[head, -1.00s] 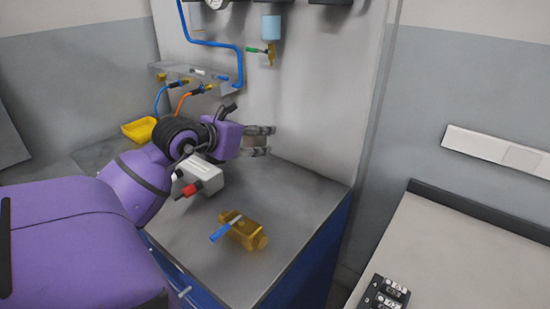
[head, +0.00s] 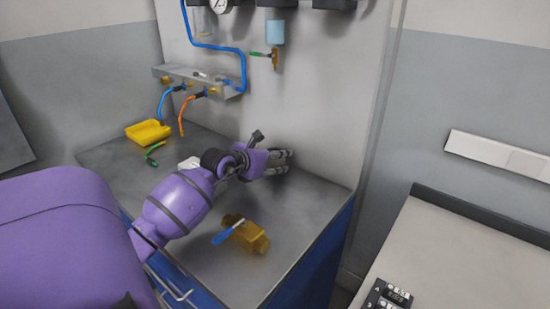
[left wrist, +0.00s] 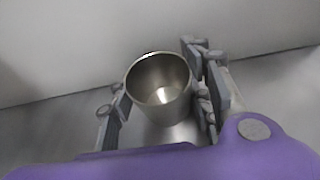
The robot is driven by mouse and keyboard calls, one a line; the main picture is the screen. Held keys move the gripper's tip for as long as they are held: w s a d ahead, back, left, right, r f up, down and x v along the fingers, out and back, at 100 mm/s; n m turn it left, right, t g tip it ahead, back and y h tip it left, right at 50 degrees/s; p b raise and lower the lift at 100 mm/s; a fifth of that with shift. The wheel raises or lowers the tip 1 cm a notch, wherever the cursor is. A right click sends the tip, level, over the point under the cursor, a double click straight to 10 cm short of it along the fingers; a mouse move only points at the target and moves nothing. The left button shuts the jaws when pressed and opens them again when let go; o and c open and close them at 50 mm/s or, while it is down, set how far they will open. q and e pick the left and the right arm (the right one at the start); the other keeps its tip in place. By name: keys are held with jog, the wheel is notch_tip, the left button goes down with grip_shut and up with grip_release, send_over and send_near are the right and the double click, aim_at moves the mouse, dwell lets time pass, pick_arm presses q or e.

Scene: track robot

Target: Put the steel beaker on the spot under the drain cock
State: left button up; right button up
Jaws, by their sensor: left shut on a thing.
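The steel beaker (left wrist: 160,88) sits between the fingers of my left gripper in the left wrist view, its open, empty mouth facing the camera. My left gripper (head: 282,160) is shut on it, low over the bench near the back panel in the head view. There the fingers and hand hide most of the beaker, and I cannot tell whether its base touches the bench. The brass drain cock (head: 275,58) with a green lever hangs below a light-blue cylinder on the panel, above my left gripper. I cannot make out the spot under it. My right gripper is not in view.
A brass valve with a blue handle (head: 243,234) lies on the bench (head: 310,205) in front of my gripper. A yellow tray (head: 148,132) and a green-handled piece (head: 154,153) are at the left. A white device (head: 190,163) is partly behind my arm.

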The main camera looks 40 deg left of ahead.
pick_arm(q)
jog(key=shift+r, duration=0.1)
jog(key=o, duration=0.8)
jog(key=shift+f, duration=0.25)
jog(key=o, duration=0.5)
jog(key=shift+r, duration=0.25)
jog(key=v, duration=1.2)
